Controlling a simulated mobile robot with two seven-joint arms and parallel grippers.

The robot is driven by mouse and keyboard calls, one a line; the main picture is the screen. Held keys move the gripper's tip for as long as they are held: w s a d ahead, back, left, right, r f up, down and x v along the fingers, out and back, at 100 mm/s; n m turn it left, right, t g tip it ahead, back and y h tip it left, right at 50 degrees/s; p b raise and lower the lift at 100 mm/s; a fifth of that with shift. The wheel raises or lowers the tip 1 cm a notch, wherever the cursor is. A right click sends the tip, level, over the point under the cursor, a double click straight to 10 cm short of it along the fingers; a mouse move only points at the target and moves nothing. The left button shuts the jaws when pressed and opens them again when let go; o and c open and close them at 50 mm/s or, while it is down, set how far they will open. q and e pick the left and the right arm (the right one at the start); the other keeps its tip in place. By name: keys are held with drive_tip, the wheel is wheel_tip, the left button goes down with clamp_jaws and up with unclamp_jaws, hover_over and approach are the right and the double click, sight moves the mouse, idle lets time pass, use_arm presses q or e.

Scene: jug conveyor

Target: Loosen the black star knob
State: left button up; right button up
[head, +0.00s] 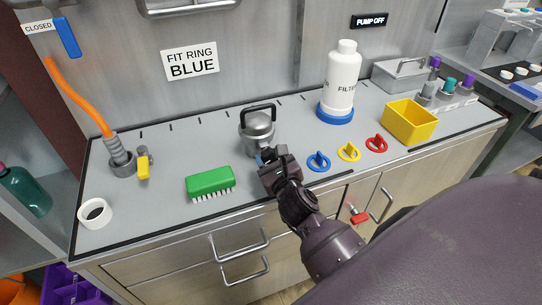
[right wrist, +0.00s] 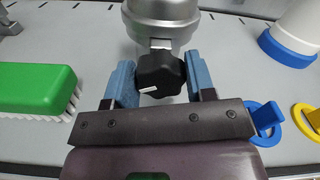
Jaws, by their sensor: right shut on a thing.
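The black star knob (right wrist: 160,75) sits at the front of a grey metal housing with a black handle (head: 257,127), which stands on the counter. A short white mark shows on the knob's lower face in the right wrist view. My right gripper (head: 268,157) is at the front of the housing, and its blue fingers (right wrist: 161,82) stand on either side of the knob, shut on it. In the head view the knob is hidden by the gripper. My left gripper is not in view.
A green brush (head: 210,181) lies left of the gripper. Blue (head: 318,162), yellow (head: 349,152) and red (head: 376,143) rings lie to the right. A white filter bottle (head: 341,80) and a yellow bin (head: 408,122) stand farther right. The sign (head: 190,62) reads "FIT RING BLUE".

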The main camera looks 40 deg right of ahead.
drive_tip(key=shift+n, duration=0.4)
drive_tip(key=o, duration=0.8)
drive_tip(key=shift+o, duration=0.7)
drive_tip(key=v, duration=1.1)
drive_tip(key=shift+b, duration=0.35)
drive_tip(key=shift+d, duration=0.1)
